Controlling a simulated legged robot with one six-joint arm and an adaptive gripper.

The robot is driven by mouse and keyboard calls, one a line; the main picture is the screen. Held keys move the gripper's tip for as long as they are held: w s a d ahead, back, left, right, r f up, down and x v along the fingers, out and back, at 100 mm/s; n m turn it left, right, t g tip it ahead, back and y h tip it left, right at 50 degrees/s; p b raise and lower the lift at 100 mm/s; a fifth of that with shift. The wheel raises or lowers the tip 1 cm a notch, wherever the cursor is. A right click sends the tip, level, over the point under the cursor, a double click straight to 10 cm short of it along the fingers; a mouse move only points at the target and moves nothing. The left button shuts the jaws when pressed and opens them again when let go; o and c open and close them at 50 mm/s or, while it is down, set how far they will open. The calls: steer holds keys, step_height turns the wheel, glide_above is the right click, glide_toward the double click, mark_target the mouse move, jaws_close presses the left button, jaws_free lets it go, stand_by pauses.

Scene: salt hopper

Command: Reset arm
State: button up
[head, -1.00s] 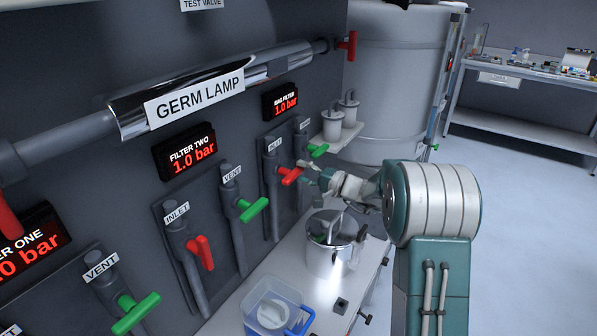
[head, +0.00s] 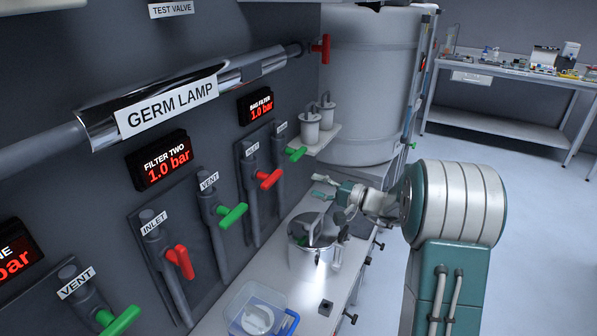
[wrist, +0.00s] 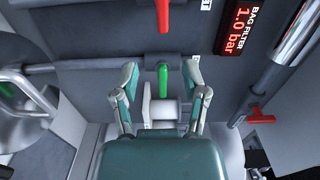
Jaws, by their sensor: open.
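My gripper (head: 324,187) is open and empty in the head view. It is held above the bench, in front of the valve panel and apart from the red inlet handle (head: 269,179). In the wrist view my gripper (wrist: 160,78) shows two spread fingers. The green vent handle (wrist: 163,82) appears between them, farther off, with a white canister (wrist: 164,112) below it. A red handle (wrist: 163,14) is at the top of the wrist view.
A steel pot (head: 312,254) stands on the bench below my gripper. A large pale tank (head: 368,80) is behind. A table (head: 500,88) stands at the back right. The floor (head: 545,200) at right is clear.

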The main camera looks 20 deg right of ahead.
steer(key=s+a+r+n+g+h, duration=0.1)
steer(key=s+a+r+n+g, duration=0.2)
steer(key=s+a, duration=0.4)
steer(key=s+a+r+n+g+h, duration=0.1)
steer(key=s+a+n+g+h, duration=0.1)
steer(key=s+a+g, duration=0.45)
steer(key=s+d+n+t+h, duration=0.2)
steer(key=s+h, duration=0.7)
steer(key=s, duration=1.1)
steer(key=shift+d+f+n+h, duration=0.4)
steer(key=shift+d+n, duration=0.1)
steer(key=shift+n, duration=0.3)
